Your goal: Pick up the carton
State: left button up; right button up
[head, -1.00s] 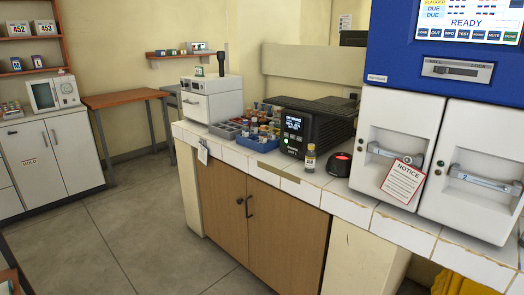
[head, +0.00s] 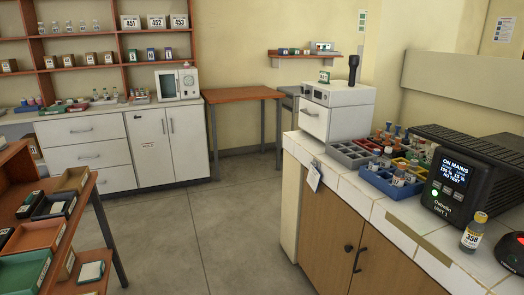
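Neither of my grippers is in view. Several box-shaped things could be the carton, and I cannot tell which one is meant. White boxes marked 451 (head: 130,22), 452 (head: 156,22) and 453 (head: 179,21) stand on the upper wall shelf at the back left. Small brown boxes (head: 91,58) with white labels stand on the shelf below. Small boxes (head: 151,53) with blue and dark fronts stand further right on that shelf. More small boxes (head: 295,51) sit on the separate little wall shelf.
A rack of open trays (head: 38,237) stands at the near left. A white cabinet (head: 165,146) and a small orange-topped table (head: 241,94) line the back. The tiled bench (head: 375,208) at right holds a blue rack, a black unit and a labelled bottle (head: 473,232). The floor (head: 200,230) between is clear.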

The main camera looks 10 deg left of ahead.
aim_at(51, 63)
jog(key=i+j+u, duration=0.1)
jog(key=i+u, duration=0.35)
jog(key=i+l+u, duration=0.15)
jog(key=i+u, duration=0.25)
jog(key=i, duration=0.3)
jog(key=i+u, duration=0.25)
jog(key=i, duration=1.1)
jog(key=i+l, duration=0.1)
jog(key=i, duration=1.35)
jog(key=i+u, duration=0.45)
jog(key=i, duration=0.85)
jog(key=i+j, duration=0.25)
jog(key=i, duration=0.15)
jog(key=i+j, duration=0.25)
jog(key=i, duration=0.2)
